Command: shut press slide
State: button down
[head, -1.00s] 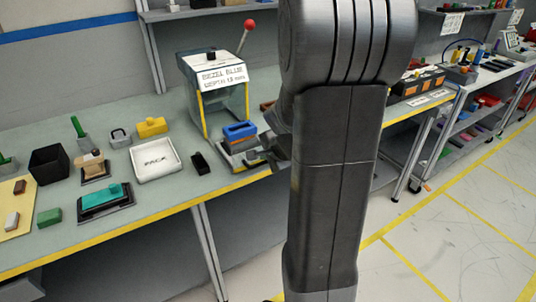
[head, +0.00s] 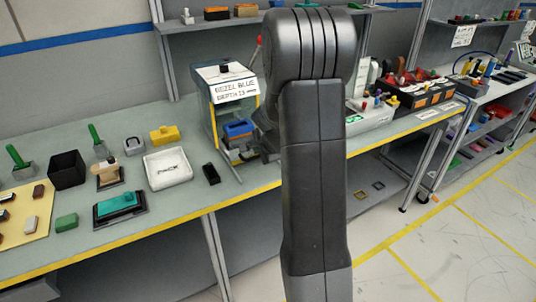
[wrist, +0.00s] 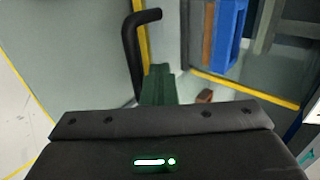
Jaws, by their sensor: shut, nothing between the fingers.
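The press (head: 232,88) stands at the back of the bench, with a white label on its hood and yellow-edged posts. Its slide (head: 240,153) carries a blue piece (head: 238,129), which appears between the posts. In the wrist view the blue piece (wrist: 229,38) is at upper right, beside a brown strip. A bent black handle (wrist: 132,55) is at upper left of the wrist view. My gripper (wrist: 158,76) is shut and empty, its fingers just right of the handle's lower end; contact cannot be told. In the head view my arm hides the gripper and part of the press.
A white tray (head: 167,181) and a black block (head: 211,174) lie left of the press. A teal piece on a dark base (head: 118,206) is near the bench's yellow front edge. The press lever's red knob (head: 259,40) is close to my arm. Floor in front is clear.

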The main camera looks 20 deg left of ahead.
aim_at(245, 131)
jog(key=w+a+p, duration=0.2)
jog(key=w+a, duration=0.1)
jog(key=a, duration=0.1)
jog(key=w+a+p, duration=0.3)
jog(key=w+a, duration=0.1)
jog(key=shift+a+r+p, duration=0.1)
jog(key=shift+a+p, duration=0.05)
jog(key=shift+p, duration=0.15)
jog(key=shift+w+r, duration=0.1)
jog(key=shift+w, duration=0.05)
jog(key=shift+r, duration=0.1)
